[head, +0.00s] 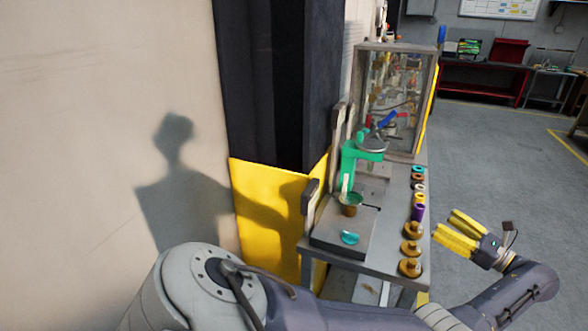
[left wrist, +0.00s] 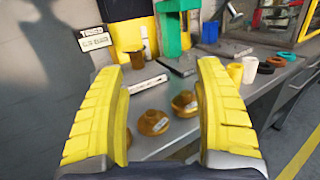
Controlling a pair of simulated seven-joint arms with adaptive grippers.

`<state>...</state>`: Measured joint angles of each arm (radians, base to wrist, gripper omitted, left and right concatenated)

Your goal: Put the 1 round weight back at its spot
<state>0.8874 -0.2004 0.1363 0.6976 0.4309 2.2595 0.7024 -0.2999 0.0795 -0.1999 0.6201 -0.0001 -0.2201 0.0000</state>
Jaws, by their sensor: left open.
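Three round brass-coloured weights, near (head: 410,267), middle (head: 411,248) and far (head: 413,229), stand in a row along the right edge of the grey table. Two weights show between my fingers in the left wrist view, one nearer (left wrist: 153,122) and one farther (left wrist: 184,103). My left gripper (head: 446,222) is open and empty, to the right of the table edge and apart from the weights. A brown cup-like piece (head: 350,204) stands on the dark plate (head: 330,233); it also shows in the left wrist view (left wrist: 137,60). My right gripper is not in view.
Coloured rings and a purple cup (head: 417,213) line the right edge beyond the weights. A glass cabinet (head: 395,95) closes the back. Open floor lies right.

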